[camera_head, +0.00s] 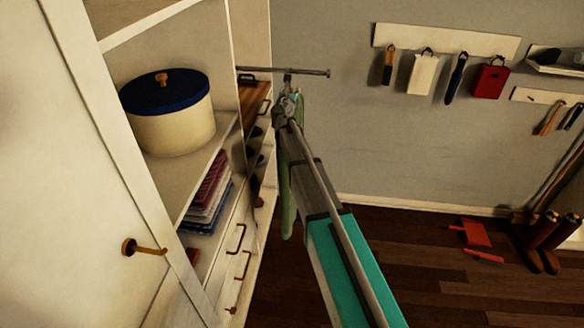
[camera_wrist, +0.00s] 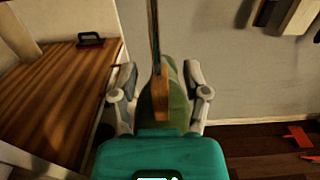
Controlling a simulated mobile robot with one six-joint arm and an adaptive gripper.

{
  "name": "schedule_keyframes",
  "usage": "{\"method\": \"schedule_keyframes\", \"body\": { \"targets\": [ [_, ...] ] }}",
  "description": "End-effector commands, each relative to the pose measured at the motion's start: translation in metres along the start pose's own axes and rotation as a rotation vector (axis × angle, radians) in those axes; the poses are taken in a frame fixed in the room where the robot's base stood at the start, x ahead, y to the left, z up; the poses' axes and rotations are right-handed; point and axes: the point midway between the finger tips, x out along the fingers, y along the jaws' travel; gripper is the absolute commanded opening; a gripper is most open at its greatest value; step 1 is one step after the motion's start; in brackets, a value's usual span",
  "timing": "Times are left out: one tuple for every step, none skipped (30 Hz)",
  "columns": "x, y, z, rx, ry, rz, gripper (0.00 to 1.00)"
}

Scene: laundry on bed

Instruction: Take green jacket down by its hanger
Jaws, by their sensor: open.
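The green jacket (camera_head: 288,205) hangs below the rod (camera_head: 305,72) at the end of the white cabinet, largely hidden behind my arm in the head view. In the wrist view the jacket (camera_wrist: 177,92) hangs straight ahead, with the edge of its wooden hanger (camera_wrist: 160,95) in front of it. My gripper (camera_head: 287,106) is just below the rod. In the wrist view my gripper (camera_wrist: 160,72) is open, one finger on each side of the hanger and jacket. I cannot tell whether either finger touches them.
The white cabinet at left holds a round box with a blue lid (camera_head: 165,110) and folded clothes (camera_head: 208,195). A wooden surface (camera_wrist: 60,95) lies left of my gripper. Wall hooks (camera_head: 445,42) carry small items. Boots (camera_head: 541,240) and a red dustpan (camera_head: 472,233) are on the floor.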

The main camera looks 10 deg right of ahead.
Motion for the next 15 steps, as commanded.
{"method": "schedule_keyframes", "body": {
  "targets": [
    [-0.0003, -0.0001, 0.0, 0.0, 0.0, 0.0, 0.6],
    [-0.0003, -0.0001, 0.0, 0.0, 0.0, 0.0, 0.6],
    [-0.0003, -0.0001, 0.0, 0.0, 0.0, 0.0, 0.6],
    [-0.0004, -0.0001, 0.0, 0.0, 0.0, 0.0, 0.6],
    [-0.0005, -0.0001, 0.0, 0.0, 0.0, 0.0, 0.6],
    [-0.0005, -0.0001, 0.0, 0.0, 0.0, 0.0, 0.6],
    [-0.0005, -0.0001, 0.0, 0.0, 0.0, 0.0, 0.6],
    [-0.0005, 0.0, 0.0, 0.0, 0.0, 0.0, 0.6],
    [-0.0005, 0.0, 0.0, 0.0, 0.0, 0.0, 0.6],
    [-0.0005, -0.0001, 0.0, 0.0, 0.0, 0.0, 0.6],
    [-0.0005, 0.0, 0.0, 0.0, 0.0, 0.0, 0.6],
    [-0.0005, 0.0, 0.0, 0.0, 0.0, 0.0, 0.6],
    [-0.0005, 0.0, 0.0, 0.0, 0.0, 0.0, 0.56],
    [-0.0005, 0.0, 0.0, 0.0, 0.0, 0.0, 0.51],
    [-0.0005, 0.0, 0.0, 0.0, 0.0, 0.0, 0.43]
  ]
}}
